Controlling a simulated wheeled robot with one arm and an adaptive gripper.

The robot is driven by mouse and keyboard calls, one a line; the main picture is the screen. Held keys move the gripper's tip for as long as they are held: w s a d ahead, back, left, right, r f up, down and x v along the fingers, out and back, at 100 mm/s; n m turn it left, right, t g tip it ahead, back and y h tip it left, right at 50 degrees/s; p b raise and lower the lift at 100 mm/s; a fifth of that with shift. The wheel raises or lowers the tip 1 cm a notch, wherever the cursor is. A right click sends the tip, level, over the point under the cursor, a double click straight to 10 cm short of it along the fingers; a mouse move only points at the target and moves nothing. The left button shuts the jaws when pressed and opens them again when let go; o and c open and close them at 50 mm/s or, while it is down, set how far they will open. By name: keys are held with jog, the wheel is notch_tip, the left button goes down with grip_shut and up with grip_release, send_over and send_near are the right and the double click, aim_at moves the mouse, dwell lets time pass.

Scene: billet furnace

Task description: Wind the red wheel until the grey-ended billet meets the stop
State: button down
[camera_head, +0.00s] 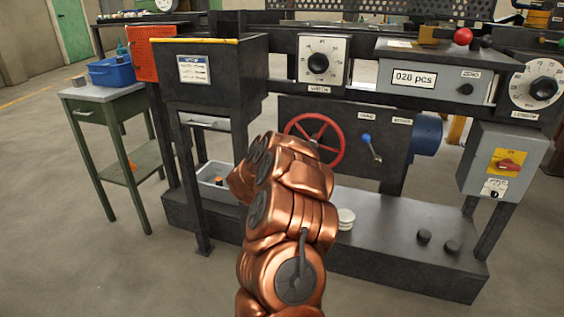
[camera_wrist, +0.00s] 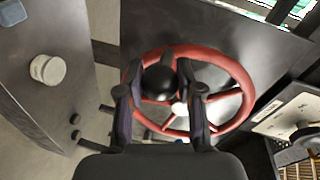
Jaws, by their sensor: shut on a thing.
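The red wheel (camera_head: 314,140) is mounted on a dark panel under the machine's top. It also fills the middle of the wrist view (camera_wrist: 240,85), with its spokes and pale hub (camera_wrist: 180,107) showing. My gripper (camera_wrist: 161,90) is at the wheel, its two fingers on either side of a round black knob (camera_wrist: 159,83) by the rim, and is shut on it. In the head view my copper-coloured arm hides the gripper and the wheel's lower left. I cannot make out the grey-ended billet or the stop in either view.
A blue-knobbed crank (camera_head: 371,146) sits just right of the wheel. A counter box (camera_head: 436,78) reads 028 pcs, between two dials. A grey switch box (camera_head: 502,165) is at right. A green table (camera_head: 100,92) with a blue bin (camera_head: 117,72) stands left. The left floor is clear.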

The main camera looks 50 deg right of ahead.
jog(key=shift+w+r, duration=0.2)
jog(key=shift+r, duration=0.15)
jog(key=c, duration=1)
grip_release()
jog(key=shift+o, duration=1.3)
jog(key=shift+s+f, duration=0.1)
jog(key=shift+f, duration=0.05)
jog(key=shift+a, duration=0.15)
jog(key=v, duration=1.1)
jog(key=shift+a, duration=0.35)
jog(key=shift+s, duration=0.15)
